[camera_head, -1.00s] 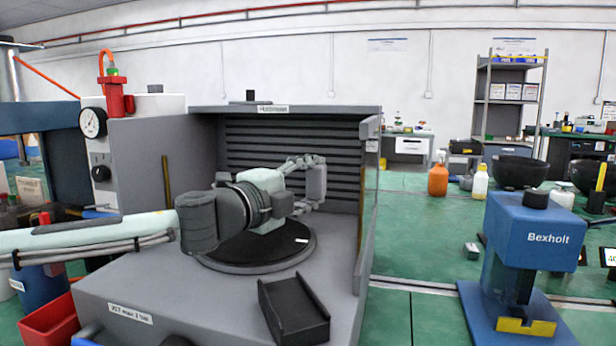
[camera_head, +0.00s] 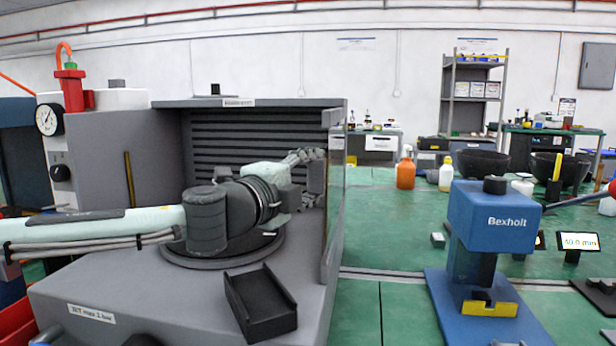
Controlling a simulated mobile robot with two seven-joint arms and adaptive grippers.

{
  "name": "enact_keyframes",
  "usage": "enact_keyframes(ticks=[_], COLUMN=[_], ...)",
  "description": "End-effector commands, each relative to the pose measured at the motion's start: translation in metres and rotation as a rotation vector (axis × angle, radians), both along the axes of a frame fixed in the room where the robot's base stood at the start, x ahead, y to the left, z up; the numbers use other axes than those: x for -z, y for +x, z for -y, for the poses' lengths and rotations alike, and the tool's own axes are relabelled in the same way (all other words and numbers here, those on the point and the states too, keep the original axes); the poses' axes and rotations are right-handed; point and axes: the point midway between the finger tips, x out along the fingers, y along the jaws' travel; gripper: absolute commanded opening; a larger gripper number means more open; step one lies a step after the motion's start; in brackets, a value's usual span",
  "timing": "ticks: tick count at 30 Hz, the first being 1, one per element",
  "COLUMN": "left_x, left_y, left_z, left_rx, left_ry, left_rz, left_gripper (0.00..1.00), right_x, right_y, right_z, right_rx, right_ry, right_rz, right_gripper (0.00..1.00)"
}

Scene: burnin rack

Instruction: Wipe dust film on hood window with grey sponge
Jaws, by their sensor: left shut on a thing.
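The grey hood (camera_head: 165,165) is an open-fronted cabinet with a slatted dark back wall. Its window (camera_head: 335,195) is the thin upright pane on the right side, seen nearly edge-on, so I cannot make out a dust film on it. My left arm reaches in from the left over the round dark turntable (camera_head: 190,261). My left gripper (camera_head: 306,160) is inside the hood near the window's inner face, shut on a grey block that looks like the grey sponge (camera_head: 316,177). I cannot tell whether the sponge touches the pane. My right gripper is out of view.
A black open tray (camera_head: 262,305) lies on the hood's front ledge below my arm. A blue Bexholt press (camera_head: 490,225) stands to the right on the green bench (camera_head: 385,265). Orange (camera_head: 405,172) and white (camera_head: 446,175) bottles stand farther back. The bench right beside the hood is clear.

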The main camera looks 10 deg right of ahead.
Motion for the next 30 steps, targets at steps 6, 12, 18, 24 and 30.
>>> enact_keyframes(ticks=[6, 12, 18, 24, 30], left_x=[0.000, 0.000, 0.000, 0.000, 0.000], left_y=[0.000, 0.000, -0.002, -0.003, -0.005], left_z=[0.000, 0.000, 0.004, 0.008, 0.011], left_rx=[0.000, 0.001, 0.002, 0.002, 0.001], left_ry=[0.000, 0.000, 0.000, 0.000, -0.001], left_rz=[0.000, 0.000, 0.000, 0.000, 0.001], left_gripper=[0.36, 0.36, 0.36, 0.36, 0.36], right_x=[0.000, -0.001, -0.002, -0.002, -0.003], right_y=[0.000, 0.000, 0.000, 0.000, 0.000], right_z=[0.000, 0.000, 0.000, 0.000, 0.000], right_rx=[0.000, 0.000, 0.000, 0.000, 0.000], right_ry=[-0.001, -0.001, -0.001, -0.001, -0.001], right_rz=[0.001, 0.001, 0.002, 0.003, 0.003], right_gripper=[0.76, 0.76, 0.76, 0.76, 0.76])
